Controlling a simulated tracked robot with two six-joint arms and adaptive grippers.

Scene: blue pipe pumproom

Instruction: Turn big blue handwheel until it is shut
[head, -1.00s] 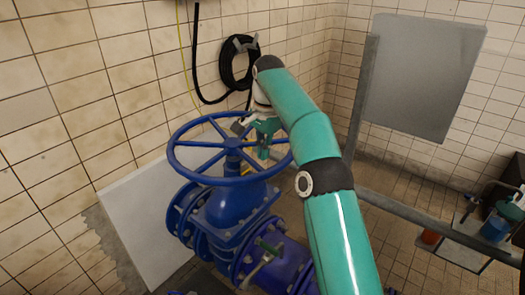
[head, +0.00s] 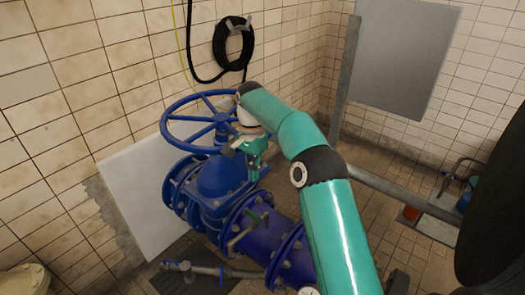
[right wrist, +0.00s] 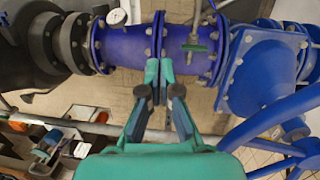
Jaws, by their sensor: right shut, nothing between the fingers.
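The big blue handwheel (head: 221,118) lies roughly level on top of the blue valve body (head: 222,178) beside the tiled wall. Part of its right rim is hidden behind my right arm. Its spokes and rim also show at the lower right of the right wrist view (right wrist: 285,150). My right gripper (head: 255,170) is at the near right side of the wheel, apparently outside the rim and pointing down. In the right wrist view its shut, empty fingers (right wrist: 159,72) point at the blue pipe below. My left gripper is not in view.
The blue pipe (head: 270,228) runs from the valve toward the front right, with a small green-handled lever (head: 250,222) on it. A grey rail (head: 400,192) crosses behind my arm. A black hose coil (head: 233,43) hangs on the wall. A large dark shape (head: 497,215) fills the right edge.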

